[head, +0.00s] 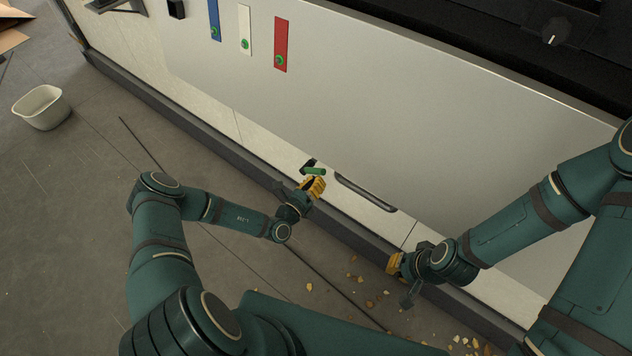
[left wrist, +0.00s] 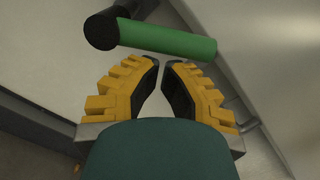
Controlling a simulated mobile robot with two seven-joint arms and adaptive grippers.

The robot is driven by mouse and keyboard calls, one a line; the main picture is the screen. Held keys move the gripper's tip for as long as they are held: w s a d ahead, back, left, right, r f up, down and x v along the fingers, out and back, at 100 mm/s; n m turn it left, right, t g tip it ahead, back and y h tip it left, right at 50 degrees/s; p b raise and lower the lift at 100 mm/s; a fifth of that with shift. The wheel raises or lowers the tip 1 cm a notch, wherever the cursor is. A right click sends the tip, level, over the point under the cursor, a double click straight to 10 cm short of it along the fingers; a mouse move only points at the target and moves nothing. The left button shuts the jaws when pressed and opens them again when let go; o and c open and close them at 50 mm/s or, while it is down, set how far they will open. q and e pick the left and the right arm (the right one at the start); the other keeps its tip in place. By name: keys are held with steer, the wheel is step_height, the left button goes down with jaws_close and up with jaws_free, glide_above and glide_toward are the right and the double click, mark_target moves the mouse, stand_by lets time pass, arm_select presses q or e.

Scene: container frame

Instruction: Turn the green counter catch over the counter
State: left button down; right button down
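The green counter catch (head: 315,171) is a short green bar on a black pivot, low on the pale counter front in the head view. In the left wrist view the green bar (left wrist: 168,38) runs across the top, with its black pivot at the left end. My left gripper (head: 314,184) has yellow fingers just below the catch. In the left wrist view its fingertips (left wrist: 163,62) are close together with a narrow gap, nothing between them, and the bar lies just beyond them. My right gripper (head: 392,265) is lower right, near the base edge; its fingers are mostly hidden.
A recessed handle slot (head: 367,194) lies right of the catch. Blue (head: 214,20), white (head: 244,30) and red (head: 281,44) strips hang higher on the panel (head: 400,90). A white bin (head: 41,107) stands on the floor at left. Crumbs (head: 370,304) litter the floor below.

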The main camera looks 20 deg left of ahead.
mark_target(309, 169)
arm_select(q)
steer(key=shift+r+n+p, duration=0.3)
steer(key=shift+n+p, duration=0.1)
steer(key=shift+n, duration=0.2)
steer(key=r+n+p, duration=0.1)
steer(key=n, duration=0.1)
steer(key=a+r+n+p, duration=0.1)
steer(key=n, duration=0.2)
steer(key=a+r+n+p, duration=0.1)
steer(key=n, duration=0.2)
steer(key=shift+w+r, duration=0.4)
steer(key=shift+a+p, duration=0.2)
steer(key=shift+p, duration=0.2)
steer(key=shift+w+a+r, duration=0.1)
